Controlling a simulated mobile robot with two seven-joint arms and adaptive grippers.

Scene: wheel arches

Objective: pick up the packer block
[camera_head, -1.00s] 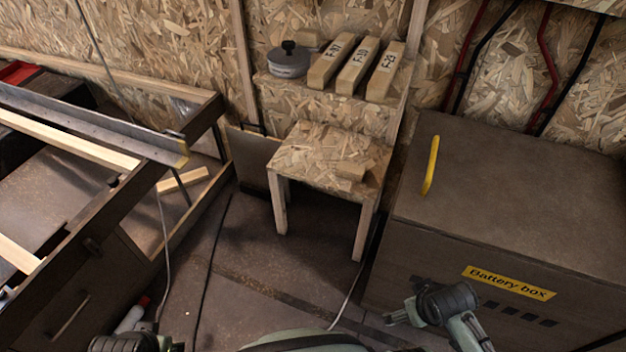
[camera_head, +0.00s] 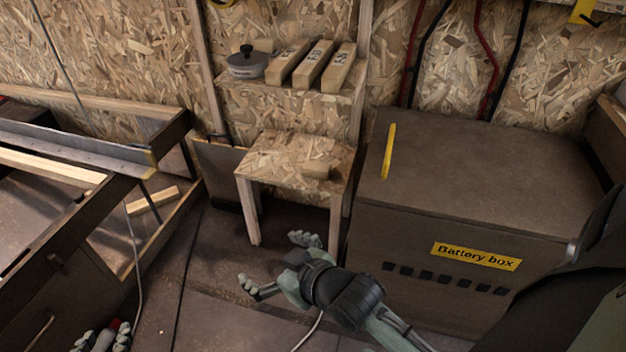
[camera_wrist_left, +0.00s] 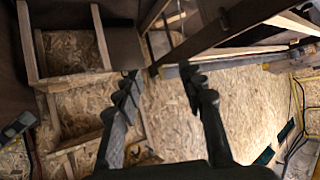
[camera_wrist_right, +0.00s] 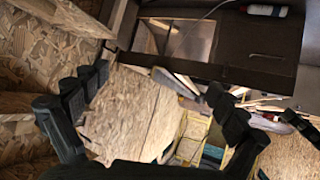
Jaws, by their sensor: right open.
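My right gripper (camera_head: 277,265) is open and empty in front of the stand, low and apart from the block. In the right wrist view its spread fingers (camera_wrist_right: 155,88) show with nothing between them; I cannot make out the block there. My left gripper (camera_head: 103,338) is at the bottom left edge of the head view, partly cut off. The left wrist view shows its fingers (camera_wrist_left: 162,82) apart and empty.
The battery box (camera_head: 470,190) stands close right of the stand. A shelf (camera_head: 300,98) behind holds several labelled wooden blocks (camera_head: 314,64) and a round grey container (camera_head: 246,65). A dark frame (camera_head: 160,235) stands left. A red-capped bottle (camera_head: 104,341) lies near my left gripper.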

